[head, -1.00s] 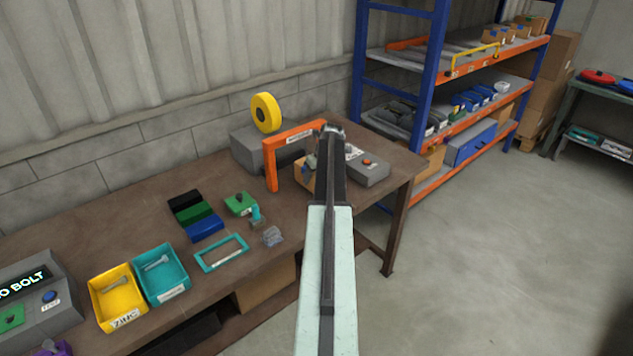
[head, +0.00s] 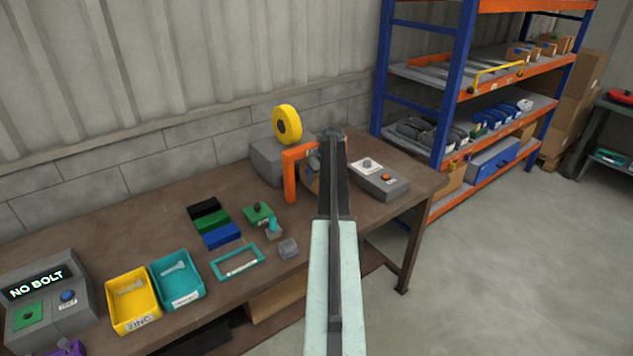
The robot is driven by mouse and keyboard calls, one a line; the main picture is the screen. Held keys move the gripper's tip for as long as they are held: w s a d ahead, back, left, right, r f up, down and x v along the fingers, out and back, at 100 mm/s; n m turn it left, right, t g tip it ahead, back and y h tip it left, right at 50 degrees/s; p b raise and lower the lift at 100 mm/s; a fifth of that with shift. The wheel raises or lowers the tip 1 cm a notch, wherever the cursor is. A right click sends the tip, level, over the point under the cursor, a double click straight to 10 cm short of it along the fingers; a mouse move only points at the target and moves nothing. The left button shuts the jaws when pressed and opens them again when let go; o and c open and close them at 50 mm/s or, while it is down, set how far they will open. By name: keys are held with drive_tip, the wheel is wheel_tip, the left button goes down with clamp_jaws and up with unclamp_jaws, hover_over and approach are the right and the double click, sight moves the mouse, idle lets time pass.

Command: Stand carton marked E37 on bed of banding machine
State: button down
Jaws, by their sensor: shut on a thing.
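The banding machine is a grey body (head: 264,160) with an orange arch (head: 291,176) and a yellow reel (head: 287,125) on top, at the back of the workbench. My arm reaches away from me over the bench, and my gripper (head: 332,138) is at the right side of the arch. A brown carton (head: 309,180) shows just left of my arm, by the arch. My gripper is shut on it. Most of the carton and the fingers are hidden by my arm. I cannot read its mark or tell whether it touches the bed.
Yellow (head: 133,300) and teal (head: 177,280) bins, and black, green and blue blocks lie to the left. A blue-and-orange rack (head: 455,100) stands at right.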

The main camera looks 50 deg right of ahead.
drive_tip(key=shift+s, duration=0.1)
idle(0.3)
drive_tip(key=shift+s, duration=0.25)
drive_tip(key=shift+f, duration=0.1)
idle(0.5)
drive_tip(key=shift+f, duration=0.1)
drive_tip(key=shift+s+a+f+b, duration=0.1)
drive_tip(key=shift+a+f+b, duration=0.05)
drive_tip(key=shift+b, duration=0.35)
